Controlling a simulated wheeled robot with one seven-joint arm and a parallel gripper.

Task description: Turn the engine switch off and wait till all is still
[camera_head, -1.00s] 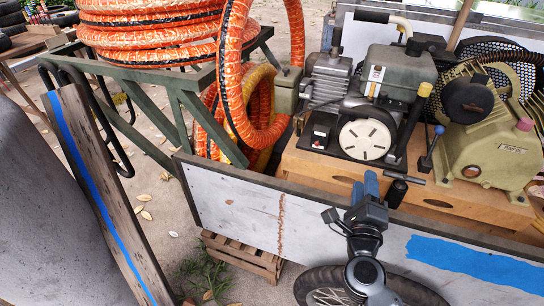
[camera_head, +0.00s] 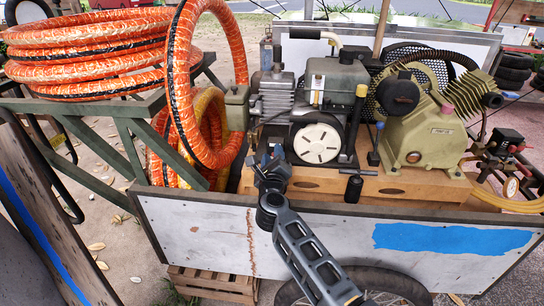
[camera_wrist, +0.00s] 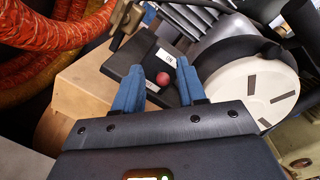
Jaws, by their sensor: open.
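The engine (camera_head: 335,85) with its white round recoil cover (camera_head: 317,143) stands on a wooden base on the cart. In the wrist view the black switch box (camera_wrist: 130,84) sits left of the white cover (camera_wrist: 250,90). It carries a red knob (camera_wrist: 163,79) and a white label (camera_wrist: 169,60) that seems to read ON. My gripper (camera_wrist: 160,67) is open, its two blue fingers on either side of the red knob as seen from the wrist. I cannot tell whether they touch it. In the head view my gripper (camera_head: 270,165) hides most of the switch box.
The cream compressor pump (camera_head: 425,130) is right of the engine. Orange hose coils (camera_head: 100,50) lie on a green frame (camera_head: 130,115) at left. The cart's side panel (camera_head: 200,235) is under my arm. A black cylinder (camera_head: 353,187) stands near its edge.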

